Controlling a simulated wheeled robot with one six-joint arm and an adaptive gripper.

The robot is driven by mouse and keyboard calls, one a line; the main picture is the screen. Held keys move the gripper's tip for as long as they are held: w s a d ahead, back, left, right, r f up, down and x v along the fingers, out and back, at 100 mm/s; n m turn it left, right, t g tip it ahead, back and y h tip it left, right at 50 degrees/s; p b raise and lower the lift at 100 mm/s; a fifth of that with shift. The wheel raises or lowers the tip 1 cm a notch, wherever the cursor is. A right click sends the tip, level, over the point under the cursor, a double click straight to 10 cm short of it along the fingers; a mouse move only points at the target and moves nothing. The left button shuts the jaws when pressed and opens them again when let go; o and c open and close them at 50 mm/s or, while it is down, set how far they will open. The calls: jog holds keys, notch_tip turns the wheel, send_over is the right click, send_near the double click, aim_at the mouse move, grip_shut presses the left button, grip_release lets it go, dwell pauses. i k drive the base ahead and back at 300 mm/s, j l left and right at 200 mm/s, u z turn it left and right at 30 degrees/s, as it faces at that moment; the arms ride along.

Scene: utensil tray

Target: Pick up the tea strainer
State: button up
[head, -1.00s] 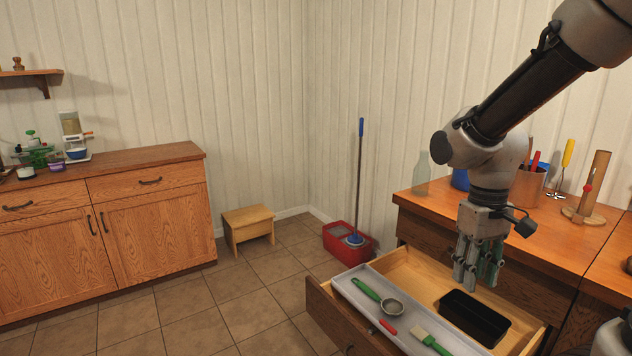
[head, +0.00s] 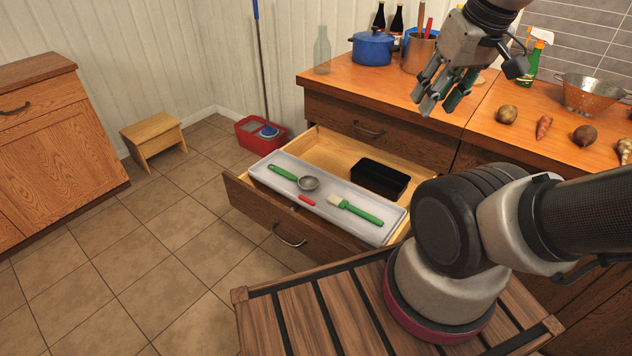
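The tea strainer (head: 308,183) has a green handle and a round grey mesh bowl. It lies in a pale grey utensil tray (head: 262,172) inside the open drawer (head: 322,141), with its handle toward the back left. My gripper (head: 438,103) is high over the counter's front edge, up and to the right of the strainer and well apart from it. Its fingers are spread with nothing between them. Nothing covers the strainer.
A green-handled brush (head: 357,210) and a small red item (head: 306,200) share the tray. A black container (head: 379,178) sits behind in the drawer. A blue pot (head: 373,48), a utensil holder (head: 417,52), a colander (head: 590,94) and several vegetables stand on the counter.

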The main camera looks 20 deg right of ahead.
aim_at(307, 183)
jog(key=i+j+z, duration=0.15)
jog(key=j, duration=0.5)
jog(key=j+z, duration=0.15)
jog(key=j, duration=0.55)
jog(key=i+j, duration=0.25)
jog(key=i+j+z, duration=0.05)
